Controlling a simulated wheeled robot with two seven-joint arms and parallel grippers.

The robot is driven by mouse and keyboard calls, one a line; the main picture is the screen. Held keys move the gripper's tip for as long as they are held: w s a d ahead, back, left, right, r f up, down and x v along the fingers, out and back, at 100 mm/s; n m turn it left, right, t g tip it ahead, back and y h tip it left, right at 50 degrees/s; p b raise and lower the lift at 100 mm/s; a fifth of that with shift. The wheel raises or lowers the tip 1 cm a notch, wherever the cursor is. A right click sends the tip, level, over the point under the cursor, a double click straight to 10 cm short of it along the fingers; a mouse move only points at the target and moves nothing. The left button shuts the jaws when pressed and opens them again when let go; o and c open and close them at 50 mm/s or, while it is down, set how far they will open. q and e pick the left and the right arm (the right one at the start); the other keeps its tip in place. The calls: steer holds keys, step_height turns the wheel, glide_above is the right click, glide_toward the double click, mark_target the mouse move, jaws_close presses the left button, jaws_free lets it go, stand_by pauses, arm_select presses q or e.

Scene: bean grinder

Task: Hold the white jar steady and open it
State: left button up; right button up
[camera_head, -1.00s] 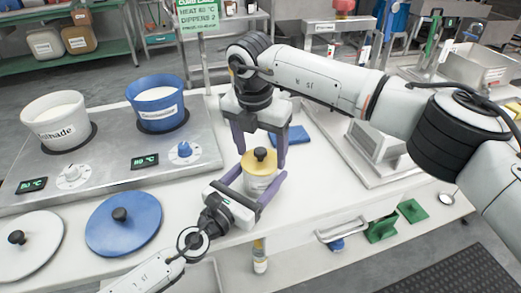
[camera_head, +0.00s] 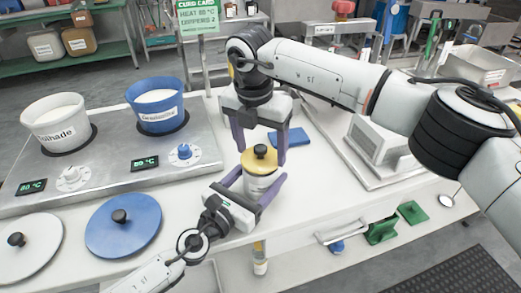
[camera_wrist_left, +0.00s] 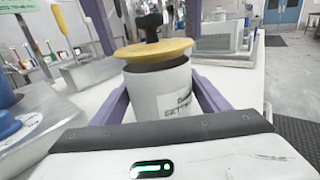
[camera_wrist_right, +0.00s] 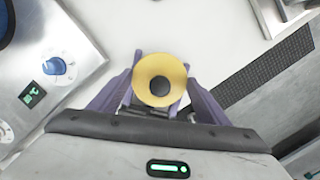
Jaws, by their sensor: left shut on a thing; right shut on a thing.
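The white jar (camera_head: 260,184) stands upright on the white counter, with a dark-lettered label on its side. Its yellow lid (camera_head: 248,163) has a black knob (camera_head: 260,151). In the left wrist view the lid (camera_wrist_left: 150,50) looks slightly tilted, with a dark band between it and the white body (camera_wrist_left: 162,95). My left gripper (camera_head: 262,175) is shut on the jar body, fingers on either side. My right gripper (camera_head: 261,157) comes from above and is shut on the lid, which sits between its fingertips in the right wrist view (camera_wrist_right: 160,80).
A steel hot plate (camera_head: 110,165) with a white pot (camera_head: 58,120) and a blue pot (camera_head: 158,105) stands at left. A white lid (camera_head: 30,245) and a blue lid (camera_head: 124,222) lie in front. A blue cloth (camera_head: 296,136) lies behind the jar.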

mark_target(262, 145)
steer(key=shift+r, duration=0.35)
steer(key=shift+r, duration=0.1)
steer(key=shift+r, duration=1.95)
arm_select(q)
steer(key=o, duration=1.6)
